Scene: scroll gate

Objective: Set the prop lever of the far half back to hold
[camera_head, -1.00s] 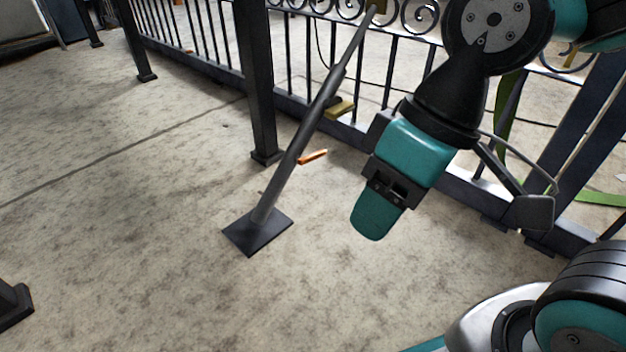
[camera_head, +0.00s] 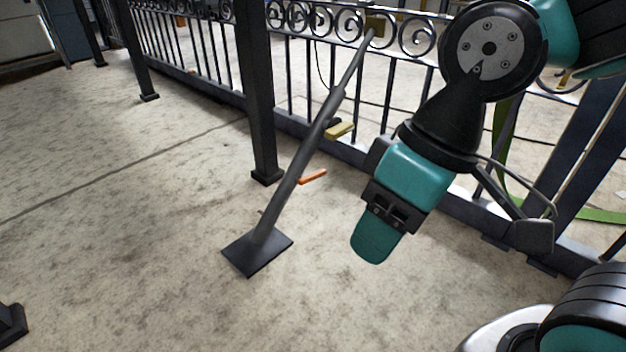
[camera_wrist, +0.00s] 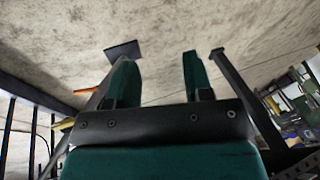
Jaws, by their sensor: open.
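A dark slanting prop (camera_head: 300,167) runs from a square foot plate (camera_head: 257,251) on the floor up to a bracket on the gate (camera_head: 290,80). An orange lever (camera_head: 313,177) sticks out to the right from the prop's lower half. A yellow handle (camera_head: 339,131) sits higher up beside the prop. My gripper (camera_head: 376,236) hangs to the right of the prop, pointing down, apart from the lever. In the wrist view my gripper (camera_wrist: 157,82) is open with nothing between its fingers. The orange lever (camera_wrist: 92,89) and foot plate (camera_wrist: 123,50) show beyond the left finger, the lever partly hidden.
A dark post (camera_head: 258,100) stands just behind the prop. The scrolled railing runs across the back. A green strap (camera_head: 506,140) hangs at the right. The concrete floor in front of the foot plate is clear.

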